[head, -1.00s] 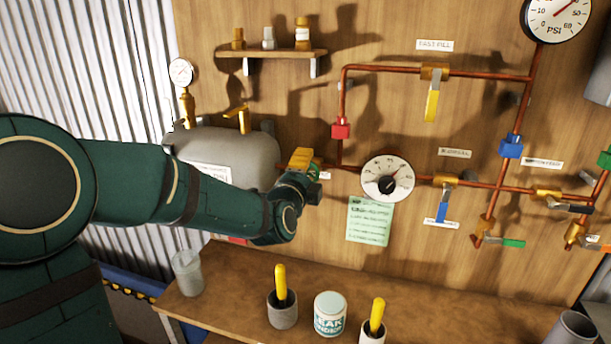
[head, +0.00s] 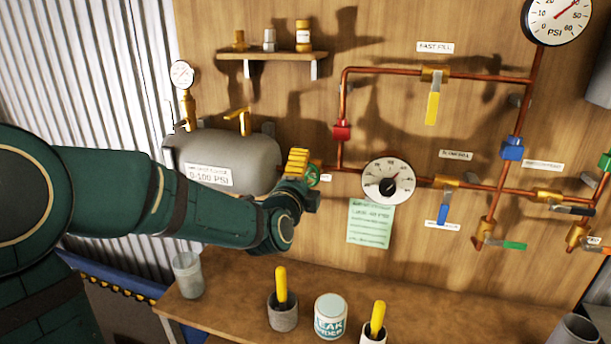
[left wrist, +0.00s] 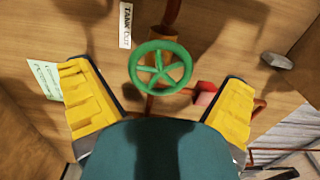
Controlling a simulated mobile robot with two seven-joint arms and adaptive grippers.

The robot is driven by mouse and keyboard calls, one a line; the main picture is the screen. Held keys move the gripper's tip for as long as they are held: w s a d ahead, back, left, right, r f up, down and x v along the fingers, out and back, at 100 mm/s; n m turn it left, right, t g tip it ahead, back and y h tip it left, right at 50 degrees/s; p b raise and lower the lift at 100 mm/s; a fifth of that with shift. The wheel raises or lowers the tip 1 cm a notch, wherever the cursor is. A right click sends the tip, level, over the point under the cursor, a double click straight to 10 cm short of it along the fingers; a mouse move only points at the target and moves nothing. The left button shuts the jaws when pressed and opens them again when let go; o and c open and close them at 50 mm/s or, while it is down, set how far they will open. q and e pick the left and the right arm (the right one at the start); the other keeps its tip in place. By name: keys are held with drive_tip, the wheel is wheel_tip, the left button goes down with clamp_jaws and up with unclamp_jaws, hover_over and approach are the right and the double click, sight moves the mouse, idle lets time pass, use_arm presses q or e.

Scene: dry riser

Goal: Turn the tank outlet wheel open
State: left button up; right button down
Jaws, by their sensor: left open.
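The tank outlet wheel (left wrist: 160,67) is a green spoked handwheel, seen almost face-on in the left wrist view. A "TANK OUT" label (left wrist: 126,25) is beside it. My left gripper (left wrist: 158,95) is open, its yellow fingers to either side of the wheel in the picture and apart from it. In the head view the left gripper (head: 303,168) is at the pipe just right of the grey tank (head: 240,158); it covers part of the wheel (head: 313,175), of which a bit of green shows. My right gripper is not in view.
A round dial (head: 388,181) and a green note (head: 370,223) are just right of the gripper. A red fitting (head: 341,130) sits on the pipe above. Below, the bench (head: 235,300) holds a white can (head: 330,316), yellow-handled tools in cups and a clear cup (head: 187,273).

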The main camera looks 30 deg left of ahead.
use_arm(q)
drive_tip(key=v, duration=1)
drive_tip(key=shift+d, duration=0.1)
